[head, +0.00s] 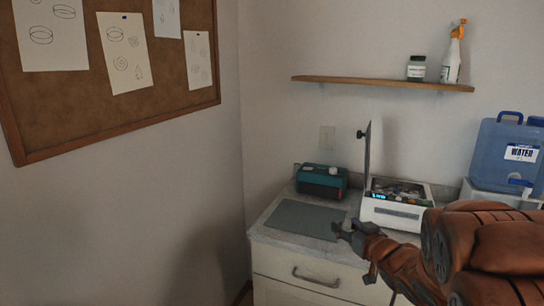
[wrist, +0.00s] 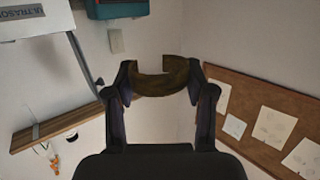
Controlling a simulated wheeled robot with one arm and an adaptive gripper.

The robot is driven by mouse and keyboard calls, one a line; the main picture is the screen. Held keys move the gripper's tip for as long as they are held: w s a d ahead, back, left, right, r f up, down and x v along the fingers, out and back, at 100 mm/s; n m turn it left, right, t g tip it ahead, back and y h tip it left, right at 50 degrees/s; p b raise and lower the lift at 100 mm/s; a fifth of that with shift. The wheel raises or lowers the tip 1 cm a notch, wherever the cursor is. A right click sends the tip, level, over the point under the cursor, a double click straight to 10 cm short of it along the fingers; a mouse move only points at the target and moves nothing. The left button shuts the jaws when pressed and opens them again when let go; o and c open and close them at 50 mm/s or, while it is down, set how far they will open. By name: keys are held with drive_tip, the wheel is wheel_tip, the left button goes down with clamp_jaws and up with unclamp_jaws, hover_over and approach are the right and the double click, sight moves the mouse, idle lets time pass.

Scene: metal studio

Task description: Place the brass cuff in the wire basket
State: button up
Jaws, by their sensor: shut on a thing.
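The brass cuff (wrist: 160,80) is a dull, C-shaped band. In the wrist view it sits between the two fingertips of my gripper (wrist: 162,92), which is shut on it. In the head view my gripper (head: 345,233) is over the right front part of the counter, beside the grey mat; the cuff is too small and dark to make out there. A white ultrasonic cleaner (head: 393,217) with its lid raised stands to the right and beyond my gripper. Small items show in its open top; I cannot clearly make out a wire basket there.
The grey mat (head: 299,220) is bare. A teal box (head: 322,180) stands behind it against the wall. The cleaner's upright lid (head: 367,155) stands tall at its left side. A blue water jug (head: 508,155) is at the right. A wooden shelf (head: 385,83) hangs above.

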drive_tip(key=shift+w+a+r+p, duration=0.15)
drive_tip(key=shift+a+r, duration=0.15)
drive_tip(key=shift+a, duration=0.3)
drive_tip(key=shift+w+a+r+p, duration=0.15)
drive_tip(key=shift+a+r, duration=0.1)
drive_tip(key=shift+a, duration=0.3)
drive_tip(key=s+d+f+m+h+b, duration=0.1)
drive_tip(key=s+d+f+b, duration=0.3)
drive_tip(key=d, duration=0.5)
drive_tip(key=s+d+f+h+b, duration=0.1)
drive_tip(key=s+d+f, duration=0.35)
drive_tip(key=d, duration=0.55)
drive_tip(key=s+d+f+m+h+b, duration=0.1)
drive_tip(key=s+d+f+b, duration=0.3)
drive_tip(key=d, duration=0.5)
drive_tip(key=shift+t, duration=0.3)
drive_tip(key=p+x, duration=0.1)
drive_tip(key=x, duration=0.5)
drive_tip(key=r+p+x, duration=0.1)
drive_tip(key=x, duration=0.5)
drive_tip(key=r+p+x, duration=0.1)
drive_tip(key=x, duration=0.5)
drive_tip(key=shift+w+d+p, duration=0.2)
drive_tip(key=shift+w+p, duration=0.15)
drive_tip(key=shift+w, duration=0.05)
drive_tip(key=shift+s, duration=0.1)
drive_tip(key=shift+f, duration=0.1)
